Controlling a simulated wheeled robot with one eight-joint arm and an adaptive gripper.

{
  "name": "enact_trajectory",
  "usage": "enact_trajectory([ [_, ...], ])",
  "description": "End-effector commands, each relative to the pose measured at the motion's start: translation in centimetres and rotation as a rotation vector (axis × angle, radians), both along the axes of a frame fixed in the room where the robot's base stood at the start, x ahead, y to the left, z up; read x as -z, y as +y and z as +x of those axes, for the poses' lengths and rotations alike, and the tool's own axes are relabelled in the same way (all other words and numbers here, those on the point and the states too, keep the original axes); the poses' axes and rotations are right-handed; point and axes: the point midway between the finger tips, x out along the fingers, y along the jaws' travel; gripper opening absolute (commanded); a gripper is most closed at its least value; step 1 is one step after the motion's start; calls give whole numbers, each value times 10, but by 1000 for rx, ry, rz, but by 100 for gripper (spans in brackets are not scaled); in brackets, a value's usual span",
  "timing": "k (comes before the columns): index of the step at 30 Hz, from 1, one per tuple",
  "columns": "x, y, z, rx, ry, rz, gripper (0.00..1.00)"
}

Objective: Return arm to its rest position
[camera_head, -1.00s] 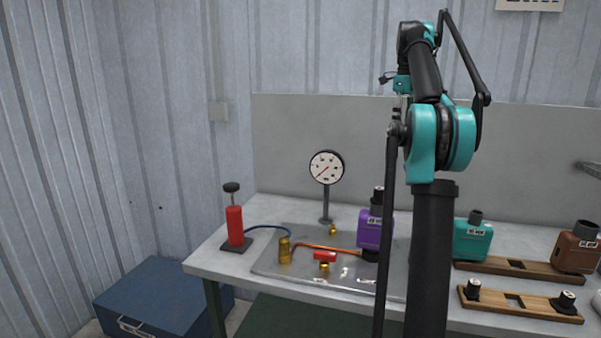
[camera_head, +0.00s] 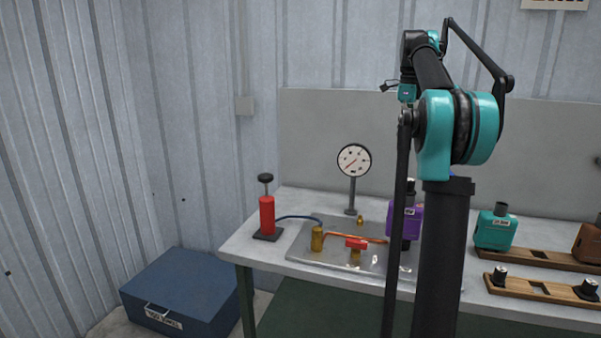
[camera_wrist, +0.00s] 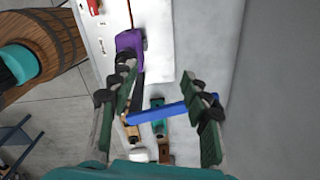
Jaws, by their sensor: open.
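My arm stands upright at the right of the head view, in front of the bench; its column hides part of the bench and the purple muffler (camera_head: 408,222). My gripper (camera_wrist: 160,85) shows in the wrist view with its green-padded fingers spread wide apart. A blue bar (camera_wrist: 158,112) shows between the fingers; I cannot tell its distance, and no contact is clear. The purple muffler also appears beyond the left finger in the wrist view (camera_wrist: 129,40). In the head view the gripper cannot be made out clearly.
The bench (camera_head: 258,255) carries a red pump (camera_head: 267,216), a gauge (camera_head: 354,160), a metal tray (camera_head: 310,258) with brass fittings, a teal muffler (camera_head: 494,231) and wooden racks (camera_head: 540,289). A blue toolbox (camera_head: 180,290) stands on the floor at left. Space above the bench's left is clear.

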Motion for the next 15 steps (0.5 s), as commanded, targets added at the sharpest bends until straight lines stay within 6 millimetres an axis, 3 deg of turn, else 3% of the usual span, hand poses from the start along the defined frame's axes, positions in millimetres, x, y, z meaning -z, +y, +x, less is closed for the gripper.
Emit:
enact_trajectory([
  [8,55,28,-18,-348,-47,-31,47],
  [11,92,45,-36,-551,-71,-56,47],
  [15,152,70,-74,-864,-108,-105,47],
])
